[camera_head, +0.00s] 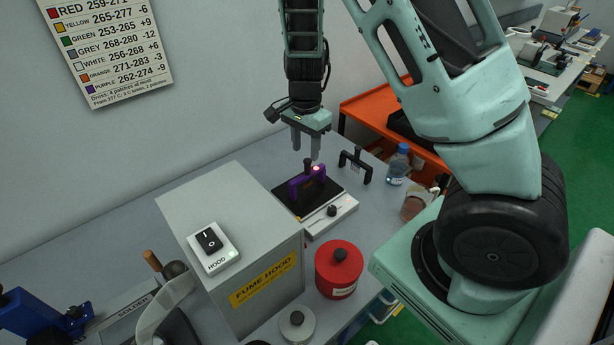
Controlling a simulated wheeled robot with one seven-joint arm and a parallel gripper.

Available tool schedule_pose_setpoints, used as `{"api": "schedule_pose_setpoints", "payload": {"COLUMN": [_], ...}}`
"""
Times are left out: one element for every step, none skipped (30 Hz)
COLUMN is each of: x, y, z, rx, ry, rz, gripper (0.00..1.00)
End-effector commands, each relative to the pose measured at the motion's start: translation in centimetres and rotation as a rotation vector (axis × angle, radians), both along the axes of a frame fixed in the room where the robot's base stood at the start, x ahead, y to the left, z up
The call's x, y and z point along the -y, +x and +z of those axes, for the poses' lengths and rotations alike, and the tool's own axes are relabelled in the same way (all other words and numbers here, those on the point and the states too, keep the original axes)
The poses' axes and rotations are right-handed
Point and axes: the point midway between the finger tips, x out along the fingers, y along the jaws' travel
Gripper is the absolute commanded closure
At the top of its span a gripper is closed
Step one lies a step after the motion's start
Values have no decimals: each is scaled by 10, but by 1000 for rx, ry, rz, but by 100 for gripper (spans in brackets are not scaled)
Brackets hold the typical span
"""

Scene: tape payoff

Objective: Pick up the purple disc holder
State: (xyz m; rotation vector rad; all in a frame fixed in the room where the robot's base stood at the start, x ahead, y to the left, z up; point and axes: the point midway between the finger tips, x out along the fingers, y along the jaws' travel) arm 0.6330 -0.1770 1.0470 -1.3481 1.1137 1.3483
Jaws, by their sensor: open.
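The purple disc holder (307,184) stands on the black plate of a small hotplate-like device (331,217) on the grey bench. It is bracket-shaped with a dark knob on top. My gripper (306,152) hangs fingers down just above and behind the purple holder in the picture. Its fingers are apart and nothing shows between them. Its exact height above the holder is hard to tell.
A similar black holder (355,165) stands right of the device, near a water bottle (398,164). The fume hood box (234,225) stands close on the left. A red canister (339,268) stands in front. An orange cart (372,105) is behind.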

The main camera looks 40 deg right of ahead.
Motion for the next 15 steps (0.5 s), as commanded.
{"api": "schedule_pose_setpoints", "payload": {"x": [1,1,1,1,0,1,0,0,0,1,1,2,2,4,5], "y": [-1,-1,-1,-1,0,0,0,0,0,0,0,-1,-1,-2,-2], "z": [-10,-15,-21,-24,-27,-31,-33,-34,-36,-37,-39,-44,-47,-51,-58], "rx": [-5,-4,-4,-3,-2,-2,-1,-1,0,-1,-1,-2,-3,-4,-4], "ry": [0,-1,0,0,0,0,0,0,1,1,0,0,0,0,0], "rz": [-2,-3,-2,-1,-2,-2,-1,0,0,-1,-2,-1,-2,-4,-3], "gripper": [57,57,57,57,57,57,57,57,57,57,57,57,57,57,57]}}
